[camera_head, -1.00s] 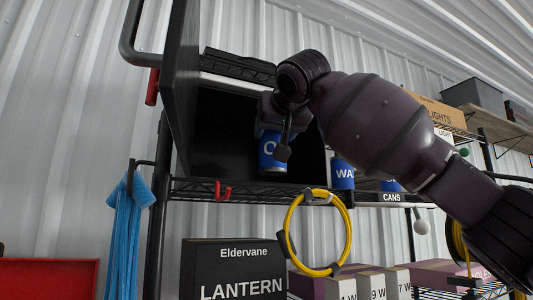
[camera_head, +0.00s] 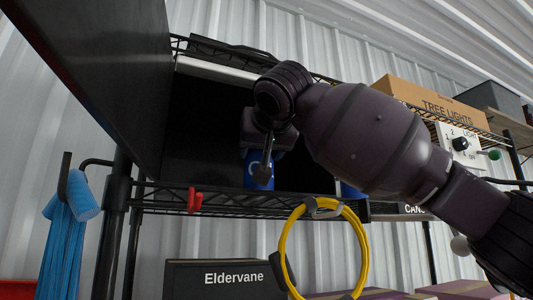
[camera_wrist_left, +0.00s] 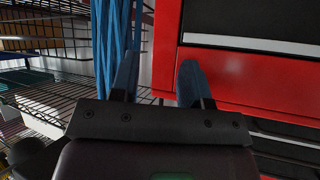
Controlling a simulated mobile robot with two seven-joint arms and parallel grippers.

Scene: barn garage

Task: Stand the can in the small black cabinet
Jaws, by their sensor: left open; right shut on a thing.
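The small black cabinet (camera_head: 205,125) stands on a wire shelf with its dark inside facing me. Its door (camera_head: 100,60) is swung open to the left. My right gripper (camera_head: 262,160) is shut on a blue can (camera_head: 251,181) with white lettering. The can is upright in front of the cabinet's dark opening, low near its floor. I cannot tell how deep it is or whether its base touches. The gripper hides the can's upper part. My left gripper (camera_wrist_left: 158,80) is open and empty in the left wrist view, near a red tool chest (camera_wrist_left: 250,82).
A red hook (camera_head: 195,200) and a yellow cable coil (camera_head: 287,245) hang at the wire shelf's front edge (camera_head: 225,207). Another blue can (camera_head: 350,191) is mostly hidden by my right arm.

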